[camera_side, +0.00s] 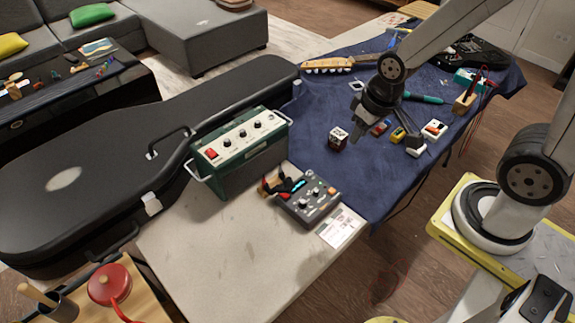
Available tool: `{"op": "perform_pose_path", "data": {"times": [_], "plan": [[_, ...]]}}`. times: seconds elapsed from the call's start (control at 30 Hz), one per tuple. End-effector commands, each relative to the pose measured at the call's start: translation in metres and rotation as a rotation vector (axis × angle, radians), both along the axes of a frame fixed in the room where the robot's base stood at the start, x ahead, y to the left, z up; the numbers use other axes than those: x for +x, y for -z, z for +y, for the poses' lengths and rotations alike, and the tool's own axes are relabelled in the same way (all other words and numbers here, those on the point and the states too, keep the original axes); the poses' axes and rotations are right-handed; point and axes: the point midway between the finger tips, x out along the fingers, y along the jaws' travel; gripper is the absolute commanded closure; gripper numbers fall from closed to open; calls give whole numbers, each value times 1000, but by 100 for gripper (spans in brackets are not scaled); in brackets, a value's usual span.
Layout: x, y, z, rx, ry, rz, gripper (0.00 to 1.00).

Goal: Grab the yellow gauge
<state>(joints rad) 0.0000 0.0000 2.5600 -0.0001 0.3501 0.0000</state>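A small yellow object (398,135), which looks like the yellow gauge, lies on the dark blue cloth (312,122) on the table. It is in a cluster of small items, and its face is too small to read. My gripper (361,127) points down over the cloth, just left of the yellow object and apart from it in the picture. Its fingers are dark and small here, so I cannot tell how far apart they are. I see nothing clearly held in it.
A white device (434,129) and a teal-handled tool (424,98) lie to the right. A green amplifier (240,150), a pedal (308,202) and a guitar case (90,170) are on the left.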

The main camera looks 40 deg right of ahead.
Motion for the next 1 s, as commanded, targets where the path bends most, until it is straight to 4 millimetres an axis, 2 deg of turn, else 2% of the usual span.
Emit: {"op": "perform_pose_path", "data": {"times": [0.03,0.13,0.17,0.47,0.67,0.87,1.0], "plan": [[0,0,0,0,0,0,49],[0,0,0,0,0,0,17],[0,0,0,0,0,0,15],[1,0,0,1,3,0,15],[10,3,-10,7,64,11,15],[35,12,-40,26,236,35,15],[55,24,-73,45,405,59,15]]}}
